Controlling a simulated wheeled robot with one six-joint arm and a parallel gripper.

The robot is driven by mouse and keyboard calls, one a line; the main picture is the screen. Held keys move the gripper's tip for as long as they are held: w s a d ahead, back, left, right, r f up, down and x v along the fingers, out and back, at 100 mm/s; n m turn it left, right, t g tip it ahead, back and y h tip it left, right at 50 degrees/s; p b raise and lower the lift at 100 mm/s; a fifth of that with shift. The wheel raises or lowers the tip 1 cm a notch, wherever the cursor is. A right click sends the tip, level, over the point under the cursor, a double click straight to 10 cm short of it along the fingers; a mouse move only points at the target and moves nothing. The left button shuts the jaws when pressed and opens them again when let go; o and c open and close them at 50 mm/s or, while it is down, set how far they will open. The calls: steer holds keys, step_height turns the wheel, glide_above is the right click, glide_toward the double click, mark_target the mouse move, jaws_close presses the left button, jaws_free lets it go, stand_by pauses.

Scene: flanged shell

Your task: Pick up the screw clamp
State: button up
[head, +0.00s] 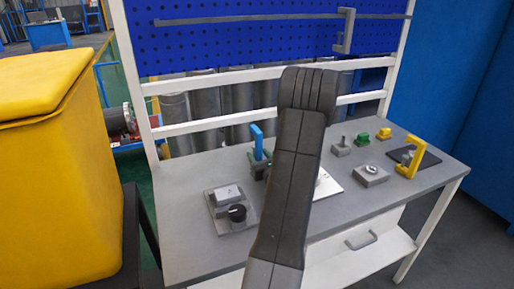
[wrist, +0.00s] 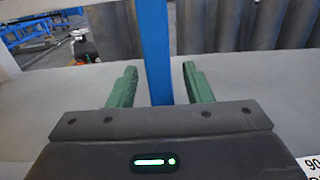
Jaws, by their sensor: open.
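A blue clamp-like piece (head: 257,138) with a hooked top stands upright on the grey workbench, left of my arm in the head view. Its blue bar (wrist: 155,45) rises between the two green fingers of my gripper (wrist: 160,78) in the wrist view. The fingers are open on either side of the bar, with gaps showing. My arm hides part of the gripper and the piece's foot in the head view. A yellow C-shaped clamp (head: 415,158) stands on a dark plate at the right. A grey clamp (head: 346,32) hangs on the rail above.
The workbench (head: 180,185) has a plate with a grey box and black knob (head: 237,212) near the front left. A white sheet (head: 326,186) lies partly behind my arm. A yellow bin (head: 60,170) stands left.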

steer(key=shift+w+a, duration=0.2)
steer(key=shift+w, duration=0.25)
jaws_close()
steer(key=shift+r, duration=0.1)
